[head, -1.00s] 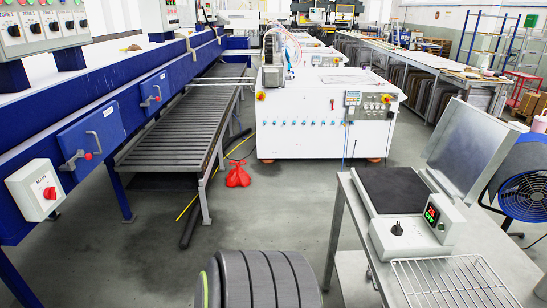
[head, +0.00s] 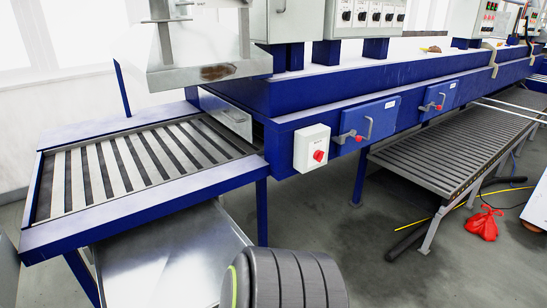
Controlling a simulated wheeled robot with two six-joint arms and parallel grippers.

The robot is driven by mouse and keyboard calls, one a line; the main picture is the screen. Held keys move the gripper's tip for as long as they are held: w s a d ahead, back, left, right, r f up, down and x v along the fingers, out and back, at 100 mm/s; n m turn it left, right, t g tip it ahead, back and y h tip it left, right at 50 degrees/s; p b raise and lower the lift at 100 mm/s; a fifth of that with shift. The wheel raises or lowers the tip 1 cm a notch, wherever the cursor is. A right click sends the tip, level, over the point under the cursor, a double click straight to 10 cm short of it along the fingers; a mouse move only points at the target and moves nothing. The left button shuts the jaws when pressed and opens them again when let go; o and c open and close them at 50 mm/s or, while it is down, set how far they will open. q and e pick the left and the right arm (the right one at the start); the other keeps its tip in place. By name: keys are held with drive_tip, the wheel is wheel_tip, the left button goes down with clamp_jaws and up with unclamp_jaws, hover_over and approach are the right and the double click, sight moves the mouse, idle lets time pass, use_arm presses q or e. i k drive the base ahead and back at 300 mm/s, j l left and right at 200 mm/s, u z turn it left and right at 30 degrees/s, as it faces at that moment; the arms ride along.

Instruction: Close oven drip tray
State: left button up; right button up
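Neither of my grippers is in view. A dark ribbed rounded part at the bottom centre looks like my own body.
A shiny metal sheet (head: 160,262) lies below the slatted conveyor. Two blue oven doors with handles and a white switch box (head: 311,148) line the front. A grey roller table (head: 450,155) and a red bag (head: 484,224) are at the right. The floor in front is open.

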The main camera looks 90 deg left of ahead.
sight(181, 258)
drive_tip(key=u, duration=3.25)
